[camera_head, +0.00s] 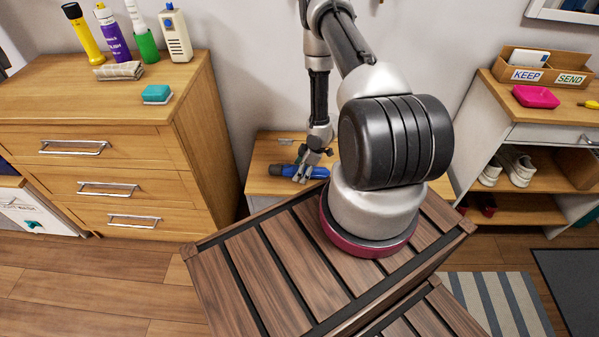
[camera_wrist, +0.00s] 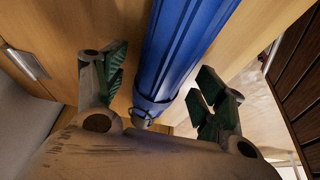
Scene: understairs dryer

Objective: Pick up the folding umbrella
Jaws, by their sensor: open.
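The folding umbrella (camera_head: 318,172) is blue with a dark end and lies on a low wooden surface between the two larger pieces of furniture. In the wrist view the blue umbrella (camera_wrist: 180,50) runs from the top centre down between my fingers. My gripper (camera_head: 306,172) points down at the umbrella's left part in the head view. In the wrist view my gripper (camera_wrist: 158,85) is open, with one green-padded finger on each side of the umbrella. I see gaps between the pads and the umbrella. The umbrella's dark left part is partly hidden behind my fingers in the head view.
The low wooden top (camera_head: 262,183) has some bare room left of the umbrella. A drawer chest (camera_head: 110,145) stands close on the left, with bottles, a cloth and a teal sponge (camera_head: 157,94) on top. A shelf unit with shoes (camera_head: 513,166) stands on the right.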

